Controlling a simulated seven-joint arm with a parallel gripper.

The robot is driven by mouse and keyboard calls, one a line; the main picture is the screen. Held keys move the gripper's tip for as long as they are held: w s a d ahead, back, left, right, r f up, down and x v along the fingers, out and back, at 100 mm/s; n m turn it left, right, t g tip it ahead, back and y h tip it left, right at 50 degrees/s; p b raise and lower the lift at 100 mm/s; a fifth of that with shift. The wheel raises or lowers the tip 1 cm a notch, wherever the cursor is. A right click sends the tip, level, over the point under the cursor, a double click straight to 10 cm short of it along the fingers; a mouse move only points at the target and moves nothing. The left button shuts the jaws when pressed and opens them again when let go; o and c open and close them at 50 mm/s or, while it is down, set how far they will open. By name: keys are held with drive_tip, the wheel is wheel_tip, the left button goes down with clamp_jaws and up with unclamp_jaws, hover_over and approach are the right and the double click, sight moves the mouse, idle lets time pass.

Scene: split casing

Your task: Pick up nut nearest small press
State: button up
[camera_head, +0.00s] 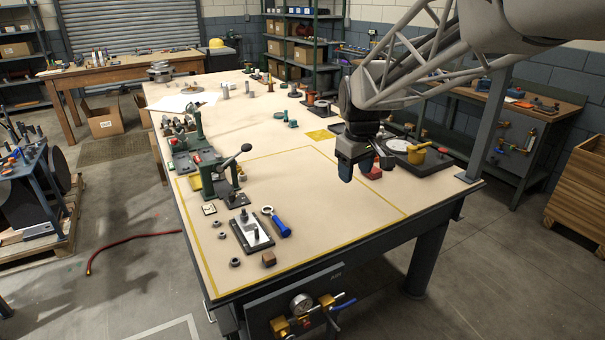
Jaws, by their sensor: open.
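A small green press (205,158) with a black-knobbed lever stands on the left side of the workbench. Small dark rings that look like nuts lie in front of it: one nut (222,235) is closer to the press, and another nut (235,262) lies nearer the bench's front edge. A smaller piece beside the closer nut is too small to identify. My gripper (366,168) is above the right part of the bench, jaws pointing down, open. It is well to the right of the press and the nuts, with no part seen between its fingers.
A dark plate with a metal part (250,233), a blue-handled tool (281,226) and a brown block (269,258) lie near the nuts. The bench middle (320,205) is clear.

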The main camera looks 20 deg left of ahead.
drive_tip(key=w+a+f+n, duration=0.35)
drive_tip(key=w+a, duration=0.25)
drive_tip(key=a, duration=0.6)
drive_tip(key=n+g, duration=0.1)
drive_tip(key=n, duration=0.6)
approach(217, 224)
drive_tip(key=shift+w+a+f, duration=0.1)
drive_tip(key=shift+w+f, duration=0.25)
drive_tip(key=shift+w, duration=0.45)
drive_tip(key=shift+s+a+f, duration=0.1)
drive_tip(key=shift+a+f, duration=0.1)
drive_tip(key=shift+a, duration=0.15)
drive_tip(key=shift+f, duration=0.1)
drive_tip(key=shift+f, duration=1.2)
drive_tip(key=shift+f, duration=0.1)
